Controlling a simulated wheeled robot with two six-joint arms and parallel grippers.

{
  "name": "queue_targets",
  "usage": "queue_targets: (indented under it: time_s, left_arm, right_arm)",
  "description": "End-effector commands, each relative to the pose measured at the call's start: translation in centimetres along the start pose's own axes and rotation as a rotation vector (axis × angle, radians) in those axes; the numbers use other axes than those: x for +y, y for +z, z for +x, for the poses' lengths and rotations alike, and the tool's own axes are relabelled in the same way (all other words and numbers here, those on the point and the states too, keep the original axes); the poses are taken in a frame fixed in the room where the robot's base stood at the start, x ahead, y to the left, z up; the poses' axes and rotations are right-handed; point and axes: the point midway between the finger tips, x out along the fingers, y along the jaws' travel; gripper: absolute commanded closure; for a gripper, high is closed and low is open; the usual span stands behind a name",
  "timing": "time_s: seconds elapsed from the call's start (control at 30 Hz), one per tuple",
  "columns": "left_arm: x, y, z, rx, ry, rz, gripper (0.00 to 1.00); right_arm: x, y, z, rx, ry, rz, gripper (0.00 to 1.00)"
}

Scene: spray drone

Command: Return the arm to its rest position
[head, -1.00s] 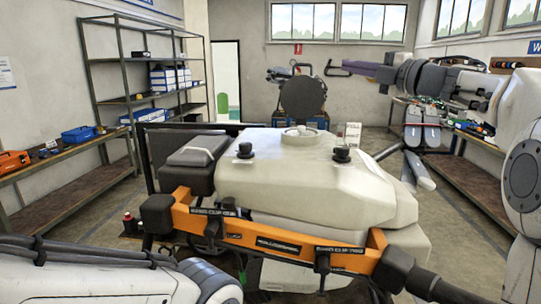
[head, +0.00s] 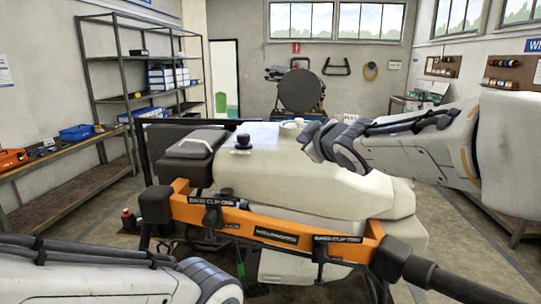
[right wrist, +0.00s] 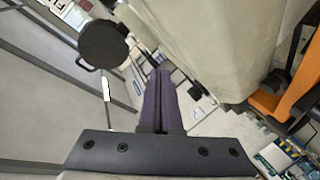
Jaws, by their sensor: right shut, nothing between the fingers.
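My right arm comes in from the right in the head view, its wrist (head: 335,145) in front of the far right part of the drone's pale tank (head: 270,165). In the right wrist view the purple fingers of my right gripper (right wrist: 161,74) are together with nothing between them. In that view the tank (right wrist: 220,45) lies to the right of the fingers; I cannot tell the exact gap. Of my left arm only links show at the lower left; its gripper is out of view.
The drone's orange frame bar (head: 270,232) crosses in front of the tank, with a dark arm tube to the lower right. A round black disc (head: 301,91) stands behind it. Shelves (head: 150,62) and a bench (head: 65,165) line the left; floor shows between.

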Motion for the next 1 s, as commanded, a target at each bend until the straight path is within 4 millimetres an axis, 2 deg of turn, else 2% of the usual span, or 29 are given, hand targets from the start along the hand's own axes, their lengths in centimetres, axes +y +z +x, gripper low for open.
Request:
queue_targets:
  time_s: [0.03,0.17,0.2,0.27,0.3,0.4,0.5,0.6,0.7,0.8,1.0]
  left_arm:
    - [0.0,0.0,0.4,0.000,0.000,0.000,1.00]
    - [-0.1,0.0,0.8,0.000,0.000,0.000,1.00]
    - [-0.1,0.1,0.9,0.000,0.000,0.001,1.00]
    - [-0.1,0.1,1.1,0.000,0.000,0.001,1.00]
    - [-0.1,0.1,1.2,0.000,0.000,0.001,1.00]
    - [-0.1,0.1,1.5,0.000,0.000,0.001,1.00]
    - [-0.1,0.1,1.8,0.000,0.000,0.001,1.00]
    - [-0.1,0.1,1.9,0.000,0.000,0.001,1.00]
    - [-0.1,0.1,2.0,0.000,0.000,0.001,1.00]
    - [-0.1,0.1,2.0,0.000,0.000,0.001,1.00]
    - [-0.1,0.1,2.0,0.000,0.000,0.001,1.00]
  right_arm:
    - [-4.0,1.5,-0.9,-0.075,-0.068,0.062,1.00]
    - [-12.2,5.8,-4.2,-0.284,-0.219,0.193,1.00]
    - [-14.7,7.1,-5.6,-0.349,-0.268,0.226,1.00]
    - [-18.3,8.9,-7.9,-0.447,-0.341,0.267,1.00]
    - [-20.6,10.1,-9.7,-0.512,-0.389,0.290,1.00]
    - [-25.7,12.9,-14.5,-0.674,-0.509,0.332,1.00]
    - [-29.6,15.3,-19.4,-0.822,-0.615,0.354,1.00]
    - [-32.2,17.0,-23.5,-0.942,-0.696,0.362,1.00]
    - [-33.5,18.1,-26.3,-1.023,-0.748,0.365,1.00]
    - [-34.1,18.6,-27.8,-1.063,-0.773,0.366,1.00]
    - [-34.2,18.7,-28.0,-1.072,-0.777,0.367,1.00]
